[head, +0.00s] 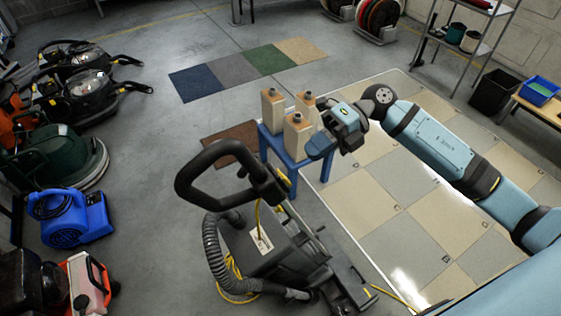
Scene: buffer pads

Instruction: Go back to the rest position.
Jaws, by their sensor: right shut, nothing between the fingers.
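My right arm comes in from the right, and its gripper (322,145) is shut and empty. It is just right of a small blue stool (290,160) and close to the bottles on it; I cannot tell whether it touches anything. Three tan bottles with dark caps stand upright on the stool: one at the back left (272,108), one at the back right (304,103) and one in front (297,135). My left gripper is not in view.
A black floor machine (265,250) with a looped handle and hose stands in front of the stool. Other cleaning machines (85,80) and a blue blower (70,218) line the left. Coloured carpet squares (240,70) lie behind. A shelf rack (465,45) stands at the back right.

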